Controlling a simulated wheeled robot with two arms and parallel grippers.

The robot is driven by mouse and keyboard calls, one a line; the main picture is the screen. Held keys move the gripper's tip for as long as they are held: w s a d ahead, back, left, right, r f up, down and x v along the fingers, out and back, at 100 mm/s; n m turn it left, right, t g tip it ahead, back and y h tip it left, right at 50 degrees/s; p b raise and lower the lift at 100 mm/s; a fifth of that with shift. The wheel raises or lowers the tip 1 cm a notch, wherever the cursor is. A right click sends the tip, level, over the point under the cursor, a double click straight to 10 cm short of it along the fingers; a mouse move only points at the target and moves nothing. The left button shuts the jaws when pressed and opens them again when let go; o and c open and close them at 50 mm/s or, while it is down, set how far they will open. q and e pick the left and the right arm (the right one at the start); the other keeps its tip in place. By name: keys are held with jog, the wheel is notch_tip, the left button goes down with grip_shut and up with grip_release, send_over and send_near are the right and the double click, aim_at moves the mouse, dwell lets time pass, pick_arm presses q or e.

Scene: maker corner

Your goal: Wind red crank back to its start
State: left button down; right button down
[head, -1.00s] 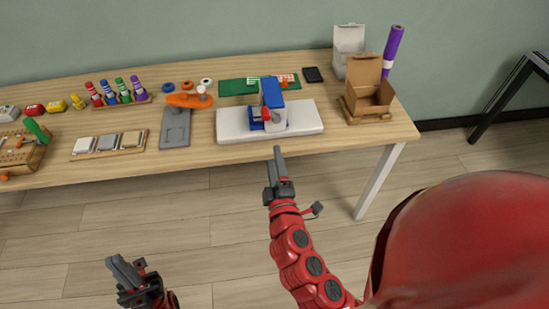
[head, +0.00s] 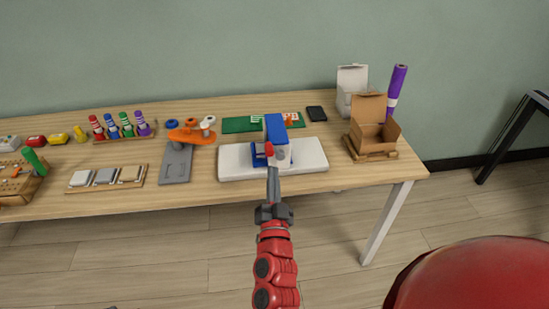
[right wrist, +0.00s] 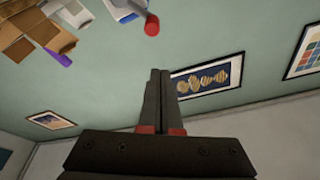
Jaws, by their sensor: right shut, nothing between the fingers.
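The red crank (head: 269,149) is on the front left side of a blue and grey device (head: 275,130), which stands on a white base (head: 315,156) on the table. In the right wrist view its red knob (right wrist: 152,26) shows near the top, just beyond my fingertips. My right gripper (head: 273,170) is shut and empty, with its tips just in front of and below the crank. In the right wrist view the right gripper's fingers (right wrist: 158,73) lie together, with a small gap to the knob. My left gripper does not show clearly.
A green board (head: 240,124) and a black phone (head: 316,113) lie behind.

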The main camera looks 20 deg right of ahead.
jog(key=d+m+h, duration=0.2)
jog(key=m, duration=0.1)
notch_tip(320, 180, up, 3)
send_over(272, 154)
jog(key=s+d, duration=0.2)
jog(key=d, duration=0.1)
jog(key=shift+g, duration=0.4)
jog(key=shift+w+a+f+p, duration=0.2)
jog(key=shift+w+a+f, duration=0.05)
jog(key=shift+a+f, duration=0.55)
jog(key=shift+w+a+f+p, duration=0.2)
jog(key=shift+a+f, duration=0.35)
jog(key=shift+f, duration=0.35)
jog(key=shift+w+a+f+n, duration=0.1)
jog(key=shift+a+f+n, duration=0.2)
jog(key=shift+a+f, duration=0.2)
jog(key=shift+d+r, duration=0.1)
jog(key=shift+r, duration=0.05)
